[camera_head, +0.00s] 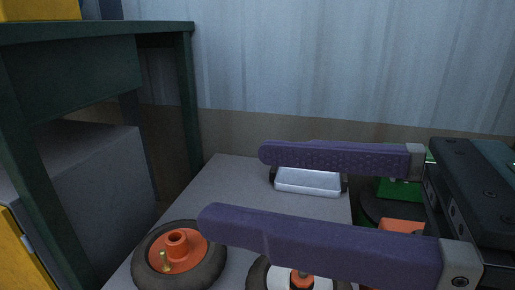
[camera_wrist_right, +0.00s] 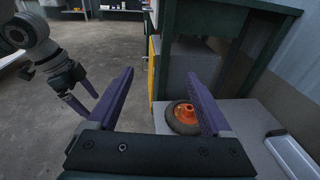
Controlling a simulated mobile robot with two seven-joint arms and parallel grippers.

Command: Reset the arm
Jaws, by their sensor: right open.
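My right gripper (camera_head: 231,185) comes in from the right of the head view, with its two purple fingers spread wide and nothing between them. It is above a grey surface. In the right wrist view its fingers (camera_wrist_right: 160,76) also stand apart and empty. My left gripper (camera_wrist_right: 82,98) shows at the left of the right wrist view, hanging over the floor. Its two purple fingers look apart, with nothing seen between them. The left arm is out of the head view.
An orange-hubbed wheel (camera_head: 178,242) lies on the grey surface (camera_head: 222,172), with another wheel (camera_head: 302,281) partly hidden by a finger. A pale metallic block (camera_head: 308,181) lies behind the fingers. A dark green table (camera_head: 70,70) stands left; a corrugated wall (camera_head: 330,60) is behind.

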